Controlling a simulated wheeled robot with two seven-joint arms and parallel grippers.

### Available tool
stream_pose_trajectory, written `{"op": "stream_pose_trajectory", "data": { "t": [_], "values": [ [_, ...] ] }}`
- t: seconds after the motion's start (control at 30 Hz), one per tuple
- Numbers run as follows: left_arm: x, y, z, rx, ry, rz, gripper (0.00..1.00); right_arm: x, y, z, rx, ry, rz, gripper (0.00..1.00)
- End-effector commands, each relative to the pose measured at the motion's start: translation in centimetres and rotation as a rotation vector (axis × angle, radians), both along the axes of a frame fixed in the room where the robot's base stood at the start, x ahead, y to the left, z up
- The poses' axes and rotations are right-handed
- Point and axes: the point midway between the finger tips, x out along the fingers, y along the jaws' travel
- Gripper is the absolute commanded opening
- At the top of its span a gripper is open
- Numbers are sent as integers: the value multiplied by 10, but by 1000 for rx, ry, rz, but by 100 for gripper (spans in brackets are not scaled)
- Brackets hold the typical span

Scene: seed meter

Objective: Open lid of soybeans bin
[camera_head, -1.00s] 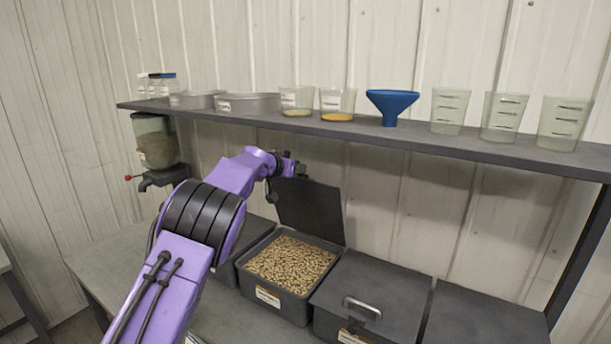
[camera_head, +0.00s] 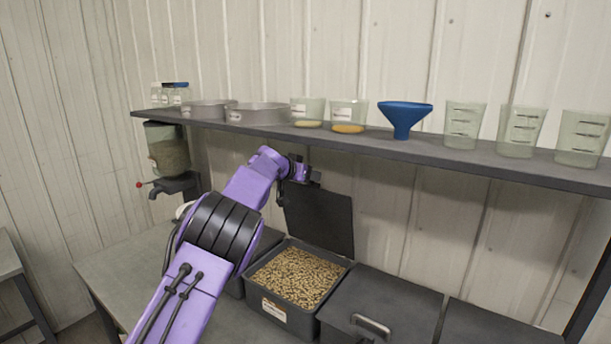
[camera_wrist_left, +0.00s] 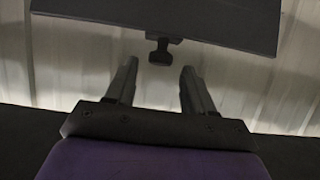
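An open grey bin (camera_head: 268,308) full of tan, bean-like pieces (camera_head: 298,275) stands on the bench, with a label on its front that is too small to read. Its dark lid (camera_head: 322,220) stands raised, close to upright, at the bin's back. My left gripper (camera_head: 312,178) is at the lid's upper left edge in the head view. In the left wrist view my left gripper (camera_wrist_left: 157,90) has its two fingers spread apart with nothing between them. A small dark handle-like piece (camera_wrist_left: 160,52) on a dark panel (camera_wrist_left: 180,18) lies just beyond the fingertips. My right gripper is not in view.
A closed bin with a metal handle (camera_head: 371,326) stands to the right, with another dark lid (camera_head: 490,325) beyond it. A shelf (camera_head: 400,150) above holds pans, beakers and a blue funnel (camera_head: 404,117). A dispenser (camera_head: 168,150) hangs at the left. Bare bench (camera_head: 125,270) shows at left.

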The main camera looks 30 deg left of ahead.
Motion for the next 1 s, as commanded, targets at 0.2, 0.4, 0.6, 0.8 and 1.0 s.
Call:
{"op": "stream_pose_trajectory", "data": {
  "t": [0.2, 0.4, 0.6, 0.8, 1.0],
  "values": [
    [-13, 0, 2, -1, 0, 2, 53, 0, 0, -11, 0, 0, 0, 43],
    [-57, 3, 20, 0, -4, 3, 53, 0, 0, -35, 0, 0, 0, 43],
    [-91, 5, 38, 1, -3, 2, 53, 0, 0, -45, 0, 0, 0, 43],
    [-100, 5, 44, -1, -2, 3, 53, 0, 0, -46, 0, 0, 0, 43],
    [-100, 5, 44, -1, -2, 3, 53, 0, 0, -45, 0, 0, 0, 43]
  ]
}}
